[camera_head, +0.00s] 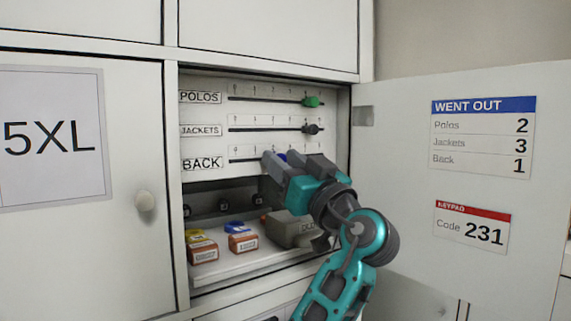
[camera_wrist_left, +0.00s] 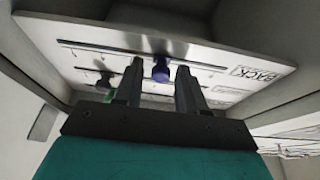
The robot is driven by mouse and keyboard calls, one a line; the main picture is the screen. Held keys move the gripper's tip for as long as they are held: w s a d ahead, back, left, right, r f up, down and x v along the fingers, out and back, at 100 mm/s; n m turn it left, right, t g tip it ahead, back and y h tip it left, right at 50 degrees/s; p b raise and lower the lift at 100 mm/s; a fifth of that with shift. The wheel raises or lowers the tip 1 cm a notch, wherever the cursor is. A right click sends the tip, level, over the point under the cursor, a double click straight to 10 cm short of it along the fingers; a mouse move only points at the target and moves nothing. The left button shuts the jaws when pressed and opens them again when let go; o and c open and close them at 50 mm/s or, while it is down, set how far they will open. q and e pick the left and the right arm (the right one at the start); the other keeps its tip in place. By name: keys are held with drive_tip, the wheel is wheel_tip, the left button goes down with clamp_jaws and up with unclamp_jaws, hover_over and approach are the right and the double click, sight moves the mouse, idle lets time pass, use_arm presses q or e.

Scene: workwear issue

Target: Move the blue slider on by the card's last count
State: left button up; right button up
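The blue slider (camera_wrist_left: 161,69) sits on the BACK track, the lowest of the scale board's three tracks. In the head view only a bit of the blue slider (camera_head: 282,157) shows behind my left gripper (camera_head: 275,166). In the left wrist view my left gripper (camera_wrist_left: 159,75) is open, with its fingers on either side of the blue knob and a gap showing on each side. The WENT OUT card (camera_head: 483,137) on the open door reads Polos 2, Jackets 3, Back 1. My right gripper is not in view.
Above are the green slider (camera_head: 311,102) on POLOS and a dark slider (camera_head: 312,129) on JACKETS. Below are boxes (camera_head: 243,240) on a shelf and a grey block (camera_head: 290,229). The cabinet walls are close; a KEYPAD card (camera_head: 472,228) reads 231.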

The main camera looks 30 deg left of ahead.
use_arm(q)
drive_tip(key=shift+o, duration=0.4)
drive_tip(key=shift+d, duration=0.1)
drive_tip(key=b+v, duration=0.2)
drive_tip(key=v, duration=1)
drive_tip(key=shift+d+f+b, duration=0.2)
drive_tip(key=shift+d+b, duration=0.1)
drive_tip(key=shift+b, duration=0.1)
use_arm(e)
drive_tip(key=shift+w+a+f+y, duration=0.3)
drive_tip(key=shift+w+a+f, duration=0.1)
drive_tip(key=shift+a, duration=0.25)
use_arm(q)
drive_tip(key=shift+s, duration=0.15)
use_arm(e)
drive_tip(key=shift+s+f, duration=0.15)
